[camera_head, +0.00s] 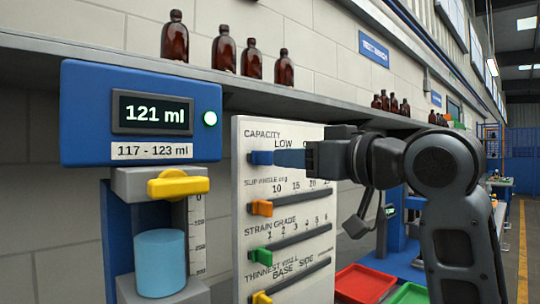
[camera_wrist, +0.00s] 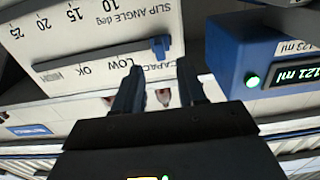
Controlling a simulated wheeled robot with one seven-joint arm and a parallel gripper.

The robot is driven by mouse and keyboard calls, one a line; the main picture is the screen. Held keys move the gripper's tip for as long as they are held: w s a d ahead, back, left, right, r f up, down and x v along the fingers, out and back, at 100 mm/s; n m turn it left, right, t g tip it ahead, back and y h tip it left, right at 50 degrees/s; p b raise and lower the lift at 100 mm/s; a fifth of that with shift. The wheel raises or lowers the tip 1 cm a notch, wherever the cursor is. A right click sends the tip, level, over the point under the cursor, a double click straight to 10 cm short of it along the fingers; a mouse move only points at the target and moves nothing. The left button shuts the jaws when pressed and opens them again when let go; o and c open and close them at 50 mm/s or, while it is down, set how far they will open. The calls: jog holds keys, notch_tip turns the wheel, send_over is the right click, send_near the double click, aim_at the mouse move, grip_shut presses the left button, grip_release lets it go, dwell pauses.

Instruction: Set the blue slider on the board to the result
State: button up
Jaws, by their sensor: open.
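The white board (camera_head: 242,240) has several labelled slots with coloured sliders. The blue slider (camera_head: 262,157) is in the top CAPACITY slot, at its left end, left of the LOW mark. In the wrist view, which is upside down, the blue slider (camera_wrist: 160,47) sits just beyond my fingertips, roughly in line with the gap between them. My gripper (camera_head: 280,158) is open and empty, right beside the slider; I cannot tell whether it touches. It hides the OK and HIGH marks in the head view; the wrist view shows LOW, OK and HIGH. The display (camera_head: 153,113) reads 121 ml.
The blue tester (camera_head: 80,140) stands left of the board, with a lit green lamp (camera_head: 210,118), a "117 - 123 ml" label (camera_head: 152,151), a yellow handle (camera_head: 178,184) and a blue cylinder (camera_head: 160,262). Orange (camera_head: 262,208), green (camera_head: 260,256) and yellow (camera_head: 262,298) sliders sit below.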

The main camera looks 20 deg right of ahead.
aim_at(271, 156)
jog(key=shift+p+x, duration=0.5)
jog(key=shift+x, duration=2.65)
grip_shut()
